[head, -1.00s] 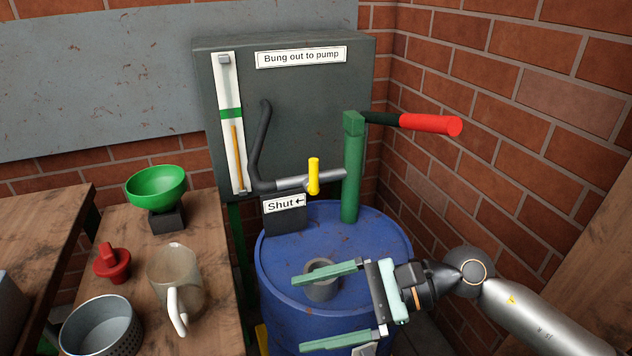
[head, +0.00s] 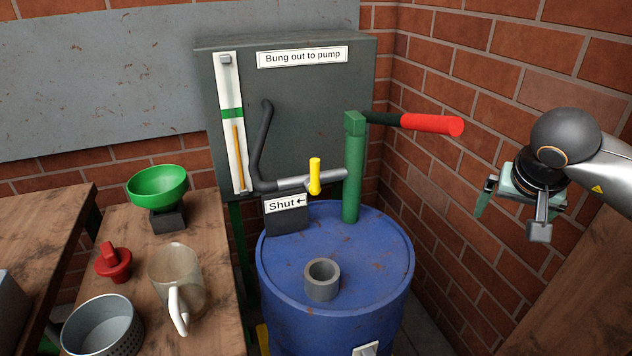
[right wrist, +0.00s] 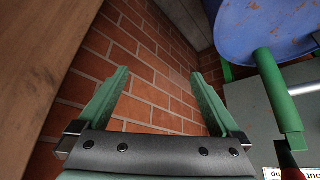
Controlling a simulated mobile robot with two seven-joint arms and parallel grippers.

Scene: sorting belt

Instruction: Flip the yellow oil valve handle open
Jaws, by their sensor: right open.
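The yellow valve handle (head: 315,174) stands upright across the grey horizontal pipe (head: 290,183) between the dark bent hose and the green pump post. A "Shut" label (head: 286,204) with an arrow pointing left sits below it. My right gripper (head: 511,222) is at the right, in front of the brick wall, well apart from the handle. It is open and empty, and both fingers (right wrist: 160,76) show spread in the right wrist view. The yellow handle does not show in that view. My left gripper is not in view.
The blue drum (head: 285,270) carries a grey collar (head: 322,280) and the green post (head: 352,170). The pump's red grip (head: 432,125) juts right between my gripper and the valve. A bench (head: 220,250) at left holds a green funnel (head: 160,186) and a jug (head: 178,275).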

